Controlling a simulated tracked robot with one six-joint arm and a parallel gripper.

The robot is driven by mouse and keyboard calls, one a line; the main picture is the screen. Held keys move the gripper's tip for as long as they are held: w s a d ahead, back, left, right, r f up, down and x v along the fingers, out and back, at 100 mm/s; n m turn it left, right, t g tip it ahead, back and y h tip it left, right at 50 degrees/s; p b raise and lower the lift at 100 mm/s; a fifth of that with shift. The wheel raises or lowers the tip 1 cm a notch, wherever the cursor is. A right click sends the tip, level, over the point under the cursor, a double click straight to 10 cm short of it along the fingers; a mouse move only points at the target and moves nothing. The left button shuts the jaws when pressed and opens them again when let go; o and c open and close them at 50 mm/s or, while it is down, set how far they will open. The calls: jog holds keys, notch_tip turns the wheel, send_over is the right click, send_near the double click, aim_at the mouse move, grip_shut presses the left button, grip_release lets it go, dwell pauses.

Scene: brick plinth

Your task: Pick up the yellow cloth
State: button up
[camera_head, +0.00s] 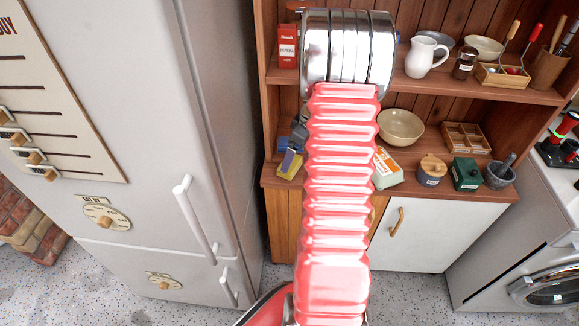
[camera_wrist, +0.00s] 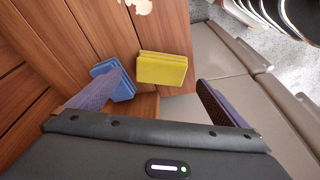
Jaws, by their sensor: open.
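The yellow cloth (camera_wrist: 162,68) is a folded, block-like stack lying on the wooden counter near its edge, in the upper middle of the wrist view. It also shows in the head view (camera_head: 290,165), left of my red arm. My gripper (camera_wrist: 160,78) is open and empty, with one purple-grey finger on each side of the yellow cloth in the picture. The cloth appears beyond the fingertips, not clearly touching them. In the head view only a dark bit of the gripper shows beside my arm.
A folded blue cloth (camera_wrist: 122,86) lies just left of the yellow one, close to the left finger. A tall white fridge (camera_head: 150,130) stands left of the wooden cabinet (camera_head: 420,187). A bowl (camera_head: 401,127) and a paper packet (camera_head: 386,170) stand right of my arm.

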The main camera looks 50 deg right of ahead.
jog(key=shift+x, duration=2.6)
jog(key=shift+w+a, duration=0.1)
jog(key=shift+a, duration=0.05)
jog(key=c, duration=1.2)
jog(key=shift+r, duration=0.15)
